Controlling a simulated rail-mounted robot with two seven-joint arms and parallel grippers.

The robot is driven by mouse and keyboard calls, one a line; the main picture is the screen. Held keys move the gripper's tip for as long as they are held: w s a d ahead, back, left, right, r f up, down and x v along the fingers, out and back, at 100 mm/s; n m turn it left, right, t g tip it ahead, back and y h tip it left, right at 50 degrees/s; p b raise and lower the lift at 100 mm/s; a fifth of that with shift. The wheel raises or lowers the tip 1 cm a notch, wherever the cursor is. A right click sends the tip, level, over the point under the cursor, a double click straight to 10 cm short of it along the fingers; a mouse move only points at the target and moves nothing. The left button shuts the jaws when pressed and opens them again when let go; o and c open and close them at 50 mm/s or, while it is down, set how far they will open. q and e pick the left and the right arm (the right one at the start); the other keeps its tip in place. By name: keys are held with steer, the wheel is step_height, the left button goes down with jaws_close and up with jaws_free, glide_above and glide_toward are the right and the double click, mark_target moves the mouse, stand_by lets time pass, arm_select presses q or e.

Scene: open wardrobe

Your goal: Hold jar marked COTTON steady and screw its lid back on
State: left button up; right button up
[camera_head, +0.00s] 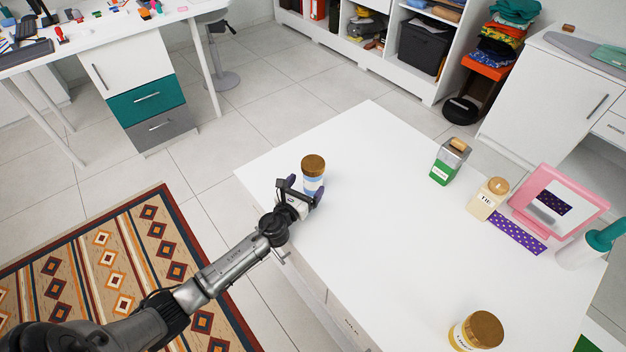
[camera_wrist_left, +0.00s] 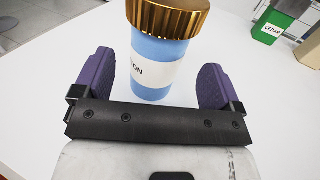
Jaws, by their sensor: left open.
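The blue jar with a white label (camera_head: 313,184) stands upright near the left corner of the white table; in the left wrist view the jar (camera_wrist_left: 153,88) shows label letters ending in "ON". A ribbed gold-brown lid (camera_head: 313,164) sits on its mouth, also seen in the left wrist view (camera_wrist_left: 168,17); I cannot tell if it is screwed tight. My left gripper (camera_head: 302,191) is open beside the jar. In the left wrist view its purple fingers (camera_wrist_left: 155,82) stand to either side of the jar's lower body, with gaps. My right gripper is out of view.
The table's middle is clear.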

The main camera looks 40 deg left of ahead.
mark_target(308, 181)
arm_select(q)
steer(key=shift+w+a+b, duration=0.2)
steer(key=shift+w+b, duration=0.05)
steer(key=shift+w, duration=0.6)
steer(key=shift+w+a+b, duration=0.15)
steer(key=shift+w+b, duration=0.05)
steer(key=shift+w, duration=0.65)
steer(key=shift+w+a+b, duration=0.2)
steer(key=shift+w+b, duration=0.05)
steer(key=shift+w, duration=0.6)
steer(key=c, duration=1.1)
steer(key=shift+c, duration=0.2)
